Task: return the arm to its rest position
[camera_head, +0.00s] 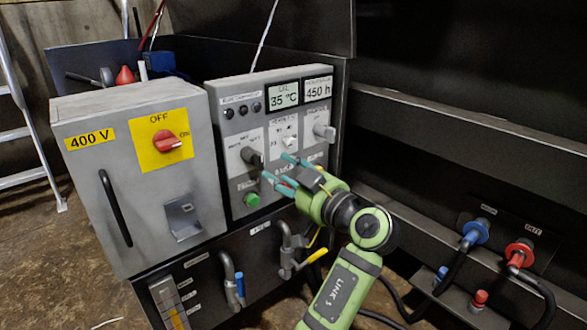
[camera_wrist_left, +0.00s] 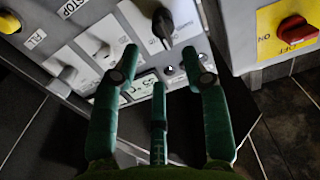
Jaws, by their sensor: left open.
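My left gripper (camera_head: 278,174) is the green one with three teal fingers. It is in front of the grey control panel (camera_head: 235,95), near its lower middle, and is open with nothing between its fingers. In the left wrist view its fingers (camera_wrist_left: 158,72) are spread apart. A black rotary knob (camera_wrist_left: 164,24) shows just beyond the fingertips there. The knob also shows in the head view (camera_head: 252,157), close to the fingers. I cannot tell whether any finger touches the panel. My right gripper is in neither view.
A grey 400 V cabinet (camera_head: 88,112) with a red OFF/ON switch (camera_head: 166,142) stands at the left. Blue (camera_head: 475,233) and red (camera_head: 520,253) couplings with hoses are at the right.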

